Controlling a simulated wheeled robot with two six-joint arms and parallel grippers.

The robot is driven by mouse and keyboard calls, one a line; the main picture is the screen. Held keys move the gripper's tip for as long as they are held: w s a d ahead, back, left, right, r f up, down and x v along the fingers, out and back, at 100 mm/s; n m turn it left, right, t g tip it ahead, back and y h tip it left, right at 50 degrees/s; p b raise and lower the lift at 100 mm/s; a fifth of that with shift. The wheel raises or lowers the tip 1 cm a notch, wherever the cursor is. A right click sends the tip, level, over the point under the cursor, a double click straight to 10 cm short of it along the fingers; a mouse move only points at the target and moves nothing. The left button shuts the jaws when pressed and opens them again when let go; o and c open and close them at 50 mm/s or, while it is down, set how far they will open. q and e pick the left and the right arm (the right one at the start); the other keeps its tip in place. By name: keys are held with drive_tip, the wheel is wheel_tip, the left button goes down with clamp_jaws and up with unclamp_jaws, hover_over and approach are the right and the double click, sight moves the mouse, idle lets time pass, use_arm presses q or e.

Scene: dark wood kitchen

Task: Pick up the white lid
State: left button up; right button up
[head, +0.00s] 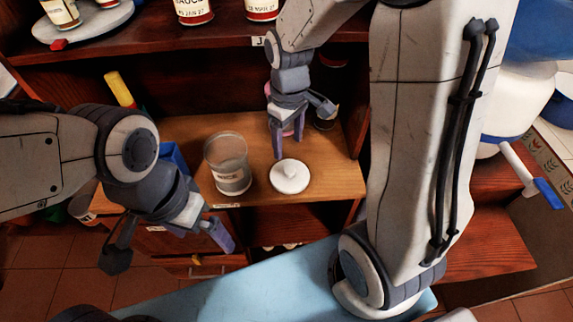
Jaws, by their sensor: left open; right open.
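The white lid (289,177) is round with a small knob on top. It lies flat on the wooden shelf, just right of a clear glass jar (229,163) with a label. My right gripper (288,147) is open and points down just behind and above the lid, apart from it as far as I can tell. My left gripper (203,234) is open and empty, in front of the shelf's front edge, lower left of the jar. The gap between its fingers is partly hidden.
A pink object (292,119) stands behind my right gripper, mostly hidden. A shelf board (160,46) with labelled cans (194,10) hangs above, limiting room overhead. A yellow-handled thing (119,89) stands at the left. A light blue surface (235,283) is in front.

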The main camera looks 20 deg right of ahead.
sight(290, 169)
drive_tip(key=f, duration=1)
drive_tip(key=shift+w+d+f, duration=0.2)
drive_tip(key=shift+d+f, duration=0.1)
drive_tip(key=shift+d, duration=0.05)
clamp_jaws()
